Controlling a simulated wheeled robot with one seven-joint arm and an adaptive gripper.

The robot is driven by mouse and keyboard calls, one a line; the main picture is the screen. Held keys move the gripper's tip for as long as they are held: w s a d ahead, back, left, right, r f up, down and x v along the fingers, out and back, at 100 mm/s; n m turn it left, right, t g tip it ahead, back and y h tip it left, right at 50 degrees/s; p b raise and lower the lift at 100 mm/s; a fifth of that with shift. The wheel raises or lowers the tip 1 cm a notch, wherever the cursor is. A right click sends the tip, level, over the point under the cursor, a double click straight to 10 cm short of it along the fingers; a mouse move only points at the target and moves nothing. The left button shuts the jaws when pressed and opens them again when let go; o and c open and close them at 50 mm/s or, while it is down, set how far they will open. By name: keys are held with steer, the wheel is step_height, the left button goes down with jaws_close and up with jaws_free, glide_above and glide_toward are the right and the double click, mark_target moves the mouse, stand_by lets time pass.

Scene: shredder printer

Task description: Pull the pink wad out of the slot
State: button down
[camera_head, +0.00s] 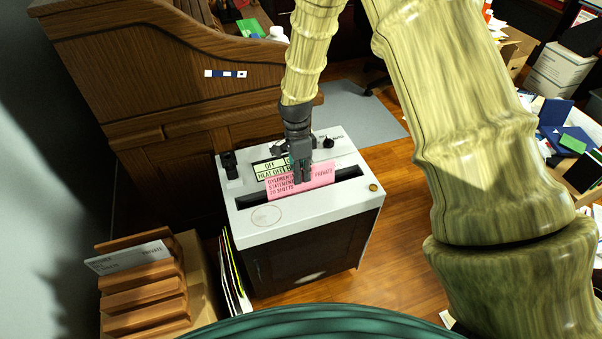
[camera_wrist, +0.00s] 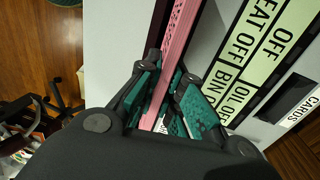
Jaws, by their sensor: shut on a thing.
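The pink wad (camera_head: 288,185) is a flat stack of printed pink sheets standing upright in the long dark slot (camera_head: 345,174) on top of the white-topped shredder (camera_head: 322,205). Its lower part is hidden in the slot. My gripper (camera_head: 301,177) comes down from above and is shut on the wad's upper edge. In the wrist view the pink wad (camera_wrist: 180,35) runs edge-on between the green-padded fingers of my gripper (camera_wrist: 165,95). The fingertips' exact contact is partly hidden by the finger links.
Light green label strips (camera_head: 270,168) and a black knob (camera_head: 329,142) are behind the slot. A wooden cabinet (camera_head: 150,90) stands behind the shredder. A wooden letter rack (camera_head: 145,290) is at the lower left. The space above the shredder's front is clear.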

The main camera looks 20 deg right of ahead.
mark_target(301, 170)
steer(key=shift+r, duration=0.2)
steer(key=shift+s+r+p, duration=0.1)
steer(key=shift+r+p, duration=1.1)
steer(key=shift+p, duration=0.2)
steer(key=c, duration=2.1)
jaws_free()
jaws_close()
steer(key=shift+r, duration=0.2)
